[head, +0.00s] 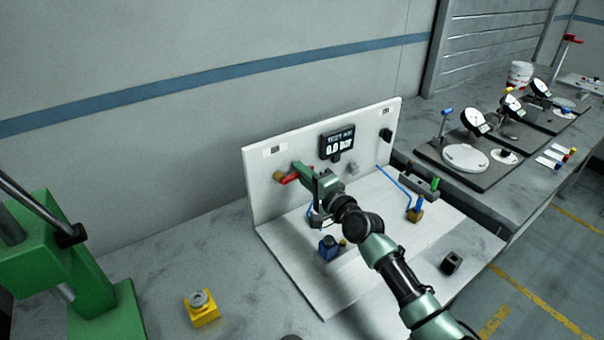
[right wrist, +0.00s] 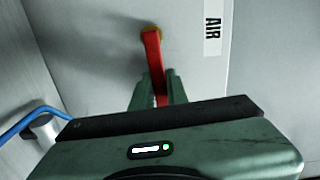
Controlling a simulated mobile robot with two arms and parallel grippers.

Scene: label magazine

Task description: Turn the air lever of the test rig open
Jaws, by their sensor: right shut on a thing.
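The test rig is a white board with an upright back panel (head: 264,200) and a flat base. The red air lever (head: 288,178) sits low on the left of the panel; it also shows in the right wrist view (right wrist: 153,55), where it hangs down from a brass pivot, slightly slanted, beside an "AIR" label (right wrist: 213,30). My right gripper (head: 300,170) is at the lever, and the right wrist view shows its green fingers (right wrist: 157,92) shut around the lever's lower part. The lever's lower end is hidden by the gripper body. My left gripper is not in view.
A dark display (head: 337,145) on the panel reads about 0.0 bar. A blue part (head: 328,248) stands on the base under my arm. A blue hose (head: 394,181) runs at the right. A yellow block (head: 201,308) and green machine (head: 85,270) stand left.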

